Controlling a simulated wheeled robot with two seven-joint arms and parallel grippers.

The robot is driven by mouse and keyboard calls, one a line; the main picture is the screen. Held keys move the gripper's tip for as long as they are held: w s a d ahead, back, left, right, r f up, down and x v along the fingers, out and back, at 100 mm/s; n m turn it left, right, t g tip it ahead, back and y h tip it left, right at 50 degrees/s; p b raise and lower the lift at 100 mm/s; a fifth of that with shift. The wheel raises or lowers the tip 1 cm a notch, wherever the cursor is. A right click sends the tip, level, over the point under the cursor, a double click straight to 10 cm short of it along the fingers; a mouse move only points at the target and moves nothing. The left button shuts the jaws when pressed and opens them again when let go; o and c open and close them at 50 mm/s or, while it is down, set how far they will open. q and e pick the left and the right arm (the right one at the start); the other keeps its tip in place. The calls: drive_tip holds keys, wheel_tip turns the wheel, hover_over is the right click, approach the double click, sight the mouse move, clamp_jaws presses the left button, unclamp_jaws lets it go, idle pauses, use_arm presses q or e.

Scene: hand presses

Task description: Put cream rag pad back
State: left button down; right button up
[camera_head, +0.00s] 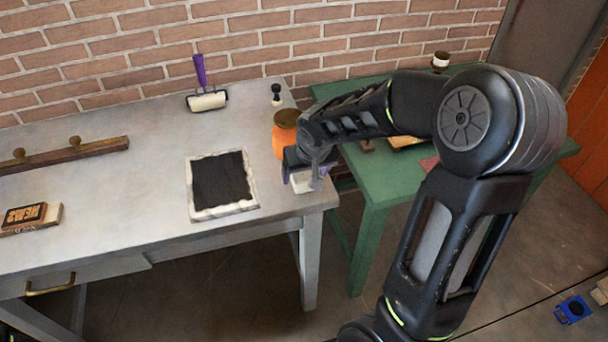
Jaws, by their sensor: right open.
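A small cream pad (302,184), seemingly the cream rag pad, sits at the right front corner of the grey table (130,215). My right gripper (303,180) reaches in from the right and points down at the pad, with its jaws open around or just over it. The jaws and wrist hide part of the pad, and a bit of purple shows beside them. I cannot tell whether the fingers touch it. My left gripper is out of view.
A pale slab with black ink (222,182) lies left of the gripper. An orange jar (284,135) stands close behind it. A green table (385,185) stands to the right, partly behind my arm.

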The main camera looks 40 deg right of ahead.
drive_tip(key=v, duration=0.9)
drive_tip(key=shift+r, duration=0.25)
idle(0.4)
